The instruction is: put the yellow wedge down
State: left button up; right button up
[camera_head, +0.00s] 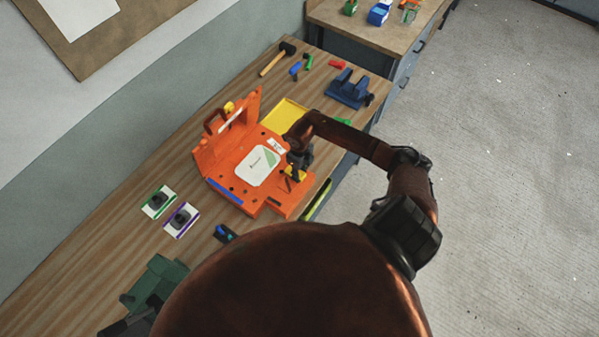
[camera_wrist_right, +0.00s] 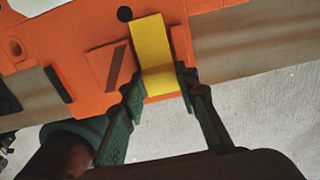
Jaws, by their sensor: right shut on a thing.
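The yellow wedge (camera_wrist_right: 153,55) is a flat yellow piece between the fingers of my right gripper (camera_wrist_right: 161,84), seen in the wrist view. In the head view, my right gripper (camera_head: 296,169) is over the near right part of the orange mould (camera_head: 212,163), with a bit of the yellow wedge (camera_head: 299,176) showing beside it. The wedge is over the orange surface; I cannot tell whether it touches it. My left gripper is not in view.
A yellow tray (camera_head: 285,115) lies behind the mould. A blue vise-like block (camera_head: 348,88) and a hammer (camera_head: 276,60) are farther back. Two small cards with dark pieces (camera_head: 158,202) lie left of the mould. A dark green object (camera_head: 158,278) is at the lower left. Bare wood (camera_head: 95,240) lies between.

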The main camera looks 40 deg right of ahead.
jog(key=shift+f, duration=0.2)
jog(key=o, duration=1.2)
jog(key=shift+r, duration=0.1)
jog(key=shift+o, duration=0.2)
jog(key=shift+r, duration=0.1)
jog(key=shift+r, duration=0.3)
notch_tip(320, 180, up, 12)
jog(key=b, duration=0.3)
jog(key=shift+f, duration=0.25)
